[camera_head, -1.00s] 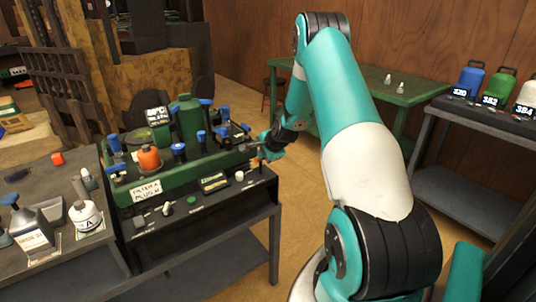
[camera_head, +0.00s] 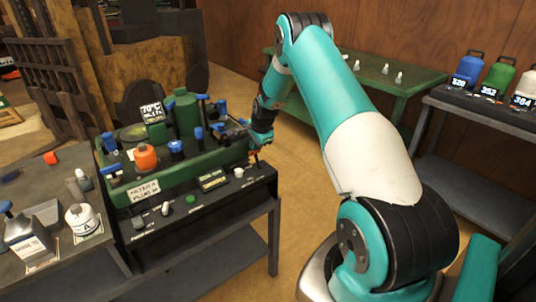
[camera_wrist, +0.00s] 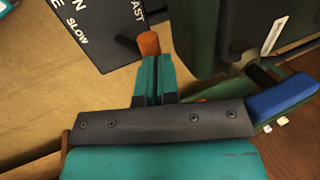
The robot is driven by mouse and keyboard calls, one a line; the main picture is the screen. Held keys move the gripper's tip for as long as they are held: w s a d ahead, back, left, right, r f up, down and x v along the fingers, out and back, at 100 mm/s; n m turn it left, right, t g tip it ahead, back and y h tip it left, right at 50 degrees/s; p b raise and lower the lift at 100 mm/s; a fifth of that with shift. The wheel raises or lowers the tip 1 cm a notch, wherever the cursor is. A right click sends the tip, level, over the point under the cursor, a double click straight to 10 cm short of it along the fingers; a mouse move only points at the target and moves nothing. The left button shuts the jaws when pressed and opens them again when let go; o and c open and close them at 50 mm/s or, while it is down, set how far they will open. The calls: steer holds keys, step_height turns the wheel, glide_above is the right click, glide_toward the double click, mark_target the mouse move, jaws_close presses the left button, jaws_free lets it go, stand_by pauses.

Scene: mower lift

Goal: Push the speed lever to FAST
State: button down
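The speed lever's orange knob (camera_wrist: 148,43) is in the upper middle of the wrist view, on a short dark stem. It is beside the dark panel (camera_wrist: 100,45) lettered SLOW and FAST, nearer the FAST end in the picture. My gripper (camera_wrist: 154,62) has its two teal fingers together, with the knob right at their tips. I cannot tell whether they touch it. In the head view my gripper (camera_head: 254,150) is at the right end of the green machine (camera_head: 190,150), and the lever is mostly hidden there.
The machine, with blue-handled parts and an orange knob (camera_head: 146,157) on top, stands on a dark bench (camera_head: 200,212). A blue block (camera_wrist: 283,97) is right of my fingers in the wrist view.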

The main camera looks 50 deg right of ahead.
steer(key=shift+w+a, duration=0.1)
steer(key=shift+a, duration=0.1)
stand_by(0.3)
steer(key=shift+s+a+f, duration=0.1)
steer(key=shift+s+f, duration=0.35)
steer(key=shift+s, duration=0.35)
steer(key=shift+r, duration=0.1)
steer(key=w+r+p+v, duration=0.1)
steer(key=w+v, duration=0.2)
steer(key=v, duration=1.1)
steer(key=shift+d, duration=0.2)
